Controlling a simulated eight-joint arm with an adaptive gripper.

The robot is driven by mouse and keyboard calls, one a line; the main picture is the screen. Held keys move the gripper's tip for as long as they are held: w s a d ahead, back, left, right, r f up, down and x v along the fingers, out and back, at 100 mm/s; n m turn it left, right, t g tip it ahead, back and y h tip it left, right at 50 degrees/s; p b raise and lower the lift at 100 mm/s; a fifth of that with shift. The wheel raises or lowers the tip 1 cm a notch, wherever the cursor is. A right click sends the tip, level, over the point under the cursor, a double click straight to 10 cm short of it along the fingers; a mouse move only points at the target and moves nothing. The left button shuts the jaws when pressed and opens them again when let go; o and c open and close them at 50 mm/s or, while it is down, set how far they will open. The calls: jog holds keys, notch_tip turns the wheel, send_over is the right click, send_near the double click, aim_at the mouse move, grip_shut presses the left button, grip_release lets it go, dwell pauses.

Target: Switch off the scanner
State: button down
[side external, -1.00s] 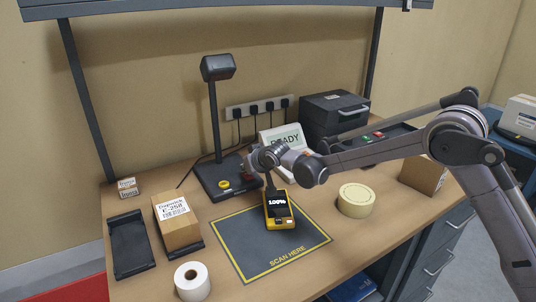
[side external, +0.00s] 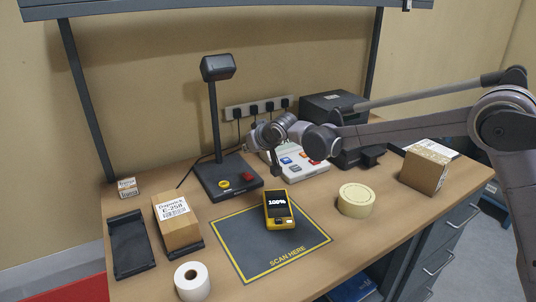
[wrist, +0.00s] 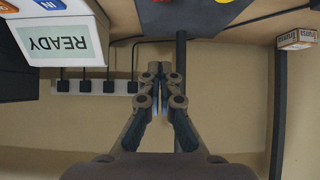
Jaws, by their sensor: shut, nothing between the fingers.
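A tall black stand scanner (side external: 218,68) rises from a dark base at the back of the desk. The base carries a yellow ring-like button (side external: 223,184) and a red button (side external: 247,176). A yellow handheld device (side external: 279,209) lies on the marked mat, its screen reading 100%. My gripper (side external: 277,171) is shut and empty, above the desk between the stand base and a white panel. In the wrist view its fingers (wrist: 160,78) are together, with part of the dark base and its buttons at the top edge.
A white panel (side external: 313,174) with coloured buttons sits right of my gripper; its READY screen (wrist: 60,42) shows in the wrist view. A tape roll (side external: 356,200), a labelled carton (side external: 176,222) and a white roll (side external: 192,281) stand around the mat (side external: 235,251).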

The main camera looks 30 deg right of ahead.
jog(key=shift+s+r, duration=0.8)
jog(key=shift+r, duration=0.2)
jog(key=shift+s+r, duration=0.75)
jog(key=shift+r, duration=0.25)
jog(key=s+d+r+g, duration=0.1)
jog(key=s+d+r, duration=0.2)
jog(key=s+d, duration=0.5)
jog(key=s+d+f, duration=0.1)
jog(key=s+f, duration=0.1)
jog(key=s, duration=0.7)
jog(key=s+d+f+g, duration=0.1)
jog(key=s+d+f, duration=0.1)
jog(key=s, duration=0.8)
jog(key=s+d+f+g, duration=0.1)
jog(key=s+f, duration=0.3)
jog(key=s, duration=0.5)
jog(key=shift+s+d, duration=0.3)
jog(key=shift+d, duration=0.45)
